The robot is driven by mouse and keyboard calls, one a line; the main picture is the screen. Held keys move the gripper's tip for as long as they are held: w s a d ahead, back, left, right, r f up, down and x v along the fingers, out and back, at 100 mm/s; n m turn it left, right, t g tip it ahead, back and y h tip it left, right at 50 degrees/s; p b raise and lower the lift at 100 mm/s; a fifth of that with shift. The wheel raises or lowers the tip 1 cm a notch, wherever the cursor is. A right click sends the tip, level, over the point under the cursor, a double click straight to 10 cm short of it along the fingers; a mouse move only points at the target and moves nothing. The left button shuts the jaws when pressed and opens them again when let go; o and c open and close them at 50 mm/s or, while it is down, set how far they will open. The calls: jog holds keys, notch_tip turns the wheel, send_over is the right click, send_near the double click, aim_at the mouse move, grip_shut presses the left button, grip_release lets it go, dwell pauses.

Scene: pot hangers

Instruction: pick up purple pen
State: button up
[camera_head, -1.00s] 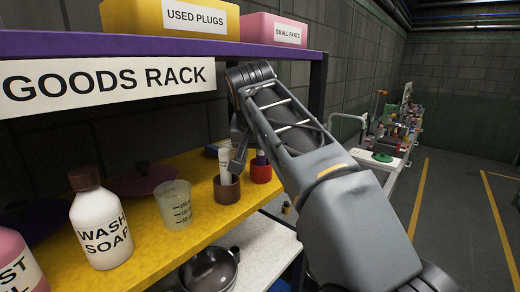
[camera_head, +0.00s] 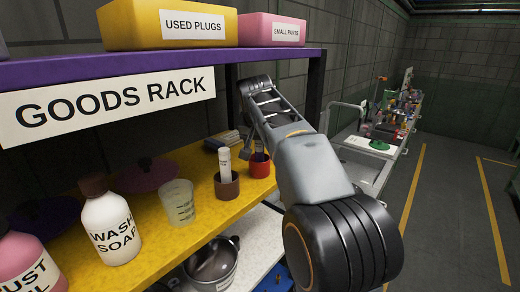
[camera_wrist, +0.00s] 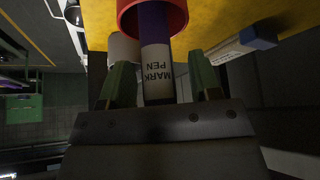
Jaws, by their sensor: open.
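The purple pen (camera_wrist: 155,60) stands in a red cup (camera_wrist: 128,10) in the wrist view. It has a white section marked MARK PEN that reaches out between the green fingers of my gripper (camera_wrist: 161,77). The jaws are open, with one finger on each side of the pen; I cannot tell whether either touches it. In the head view the red cup (camera_head: 261,170) stands on the yellow shelf, with the purple pen (camera_head: 259,152) upright in it. There my gripper (camera_head: 247,147) is partly hidden by my arm, close to the pen.
A brown cup (camera_head: 227,188) with a white pen (camera_head: 224,162) stands just left of the red cup. A measuring cup (camera_head: 178,203) and a wash soap bottle (camera_head: 110,226) stand further left. The purple upper shelf (camera_head: 150,68) overhangs them. A metal pot (camera_head: 212,265) is below.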

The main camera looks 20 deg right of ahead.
jog(key=shift+w+f, duration=0.15)
jog(key=shift+f, duration=0.1)
jog(key=c, duration=1)
jog(key=shift+r, duration=0.2)
